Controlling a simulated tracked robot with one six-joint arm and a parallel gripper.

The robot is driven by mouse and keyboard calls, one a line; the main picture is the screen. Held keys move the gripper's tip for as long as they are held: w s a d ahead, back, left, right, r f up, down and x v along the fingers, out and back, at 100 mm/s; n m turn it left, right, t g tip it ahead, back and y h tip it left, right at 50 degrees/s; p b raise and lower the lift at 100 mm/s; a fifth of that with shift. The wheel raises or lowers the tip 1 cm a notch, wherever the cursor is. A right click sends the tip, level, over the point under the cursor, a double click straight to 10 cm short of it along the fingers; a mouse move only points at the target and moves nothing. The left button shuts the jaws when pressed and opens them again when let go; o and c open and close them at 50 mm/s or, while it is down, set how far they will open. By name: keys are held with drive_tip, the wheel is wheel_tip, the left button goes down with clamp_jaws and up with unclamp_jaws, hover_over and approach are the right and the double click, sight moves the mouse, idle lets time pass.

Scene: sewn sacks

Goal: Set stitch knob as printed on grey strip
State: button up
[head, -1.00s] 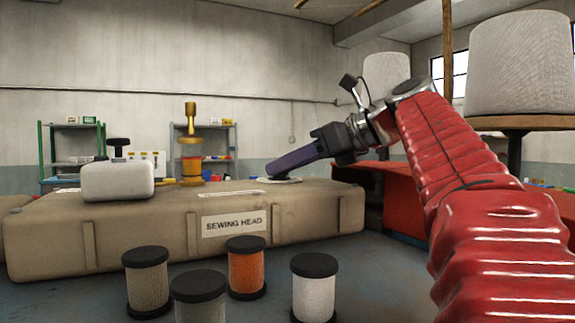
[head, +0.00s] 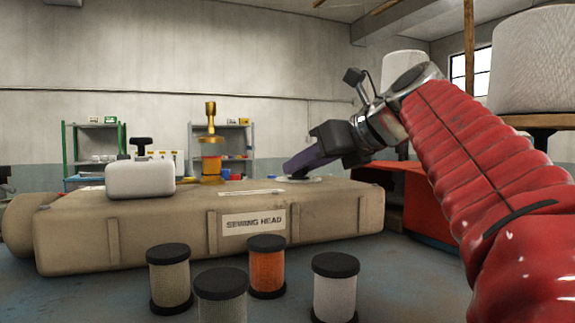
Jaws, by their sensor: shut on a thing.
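The tan sewing head (head: 150,245) is a long block with a "SEWING HEAD" label (head: 254,223) on its front. My gripper (head: 290,172) reaches down from the right to a small pale disc (head: 303,179) on its top. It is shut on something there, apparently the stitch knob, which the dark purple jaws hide. A pale strip (head: 251,192) lies flat on the top, left of the gripper. Its print is too small to read, and I cannot tell if it is the grey strip.
A brass post (head: 211,150) and a white box with a black knob (head: 140,178) stand on the sewing head. Several thread spools, one an orange spool (head: 267,267), stand in front. Shelves (head: 97,145) line the back wall. A large white cone (head: 535,62) stands at right.

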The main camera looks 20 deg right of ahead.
drive_tip(key=shift+a+m+h, duration=0.1)
drive_tip(key=shift+m+h, duration=0.5)
drive_tip(key=shift+t, duration=0.3)
drive_tip(key=o, duration=1.1)
drive_tip(key=shift+c, duration=0.2)
drive_tip(key=shift+s, duration=0.15)
drive_tip(key=v, duration=1.3)
drive_tip(key=shift+s+r, duration=0.15)
drive_tip(key=shift+s, duration=0.05)
